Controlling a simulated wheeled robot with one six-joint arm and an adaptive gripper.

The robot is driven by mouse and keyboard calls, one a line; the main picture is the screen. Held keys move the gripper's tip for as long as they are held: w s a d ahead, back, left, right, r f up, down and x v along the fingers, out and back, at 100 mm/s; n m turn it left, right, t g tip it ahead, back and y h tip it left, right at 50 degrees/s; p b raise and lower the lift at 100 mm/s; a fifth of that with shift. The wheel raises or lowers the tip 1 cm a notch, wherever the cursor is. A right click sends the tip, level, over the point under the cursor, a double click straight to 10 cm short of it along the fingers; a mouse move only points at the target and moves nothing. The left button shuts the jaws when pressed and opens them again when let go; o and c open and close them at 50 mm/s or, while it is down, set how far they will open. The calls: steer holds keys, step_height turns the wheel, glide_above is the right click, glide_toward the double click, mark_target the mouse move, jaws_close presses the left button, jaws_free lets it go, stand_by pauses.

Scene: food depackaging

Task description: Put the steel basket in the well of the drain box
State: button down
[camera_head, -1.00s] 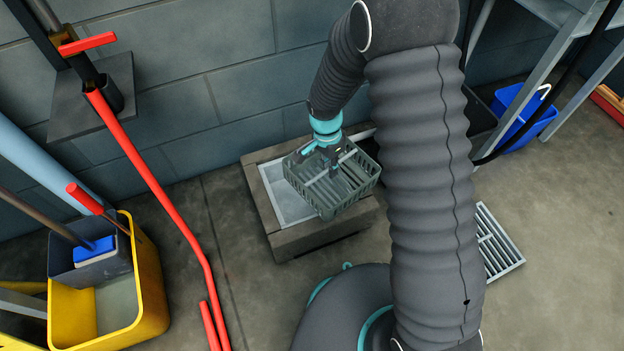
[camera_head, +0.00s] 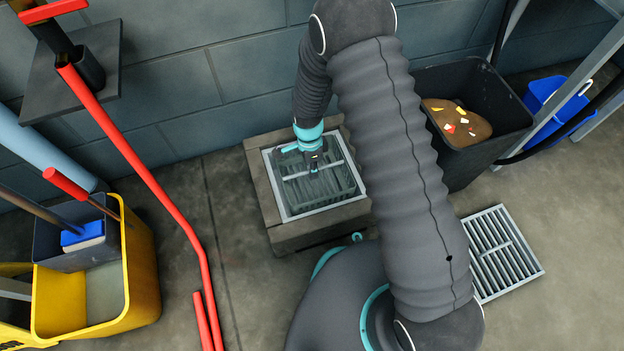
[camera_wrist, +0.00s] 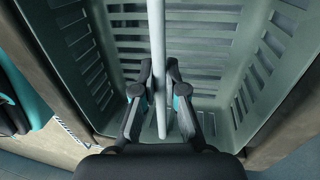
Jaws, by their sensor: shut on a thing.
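The slotted grey-green steel basket (camera_head: 326,190) sits down inside the well of the drain box (camera_head: 296,236), with the box's light metal rim (camera_head: 285,210) around it. Its slotted walls (camera_wrist: 85,45) fill much of the wrist view. My gripper (camera_head: 310,166) is over the basket and shut on its bar handle (camera_wrist: 158,50). In the wrist view my gripper (camera_wrist: 160,90) has a finger on each side of the bar. Whether the basket touches the well's bottom cannot be told. My arm hides part of the box's right side.
A slatted grate (camera_head: 503,252) lies on the floor at right. A black bin (camera_head: 490,95) with food waste and a blue bucket (camera_head: 556,100) stand behind it. Red pipes (camera_head: 150,180) and a yellow mop bucket (camera_head: 140,270) are at left.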

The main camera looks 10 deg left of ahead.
mark_target(313, 181)
steer(key=shift+f+b, duration=0.35)
steer(key=shift+f, duration=2.5)
steer(key=shift+f, duration=0.15)
steer(key=c, duration=1.2)
jaws_free()
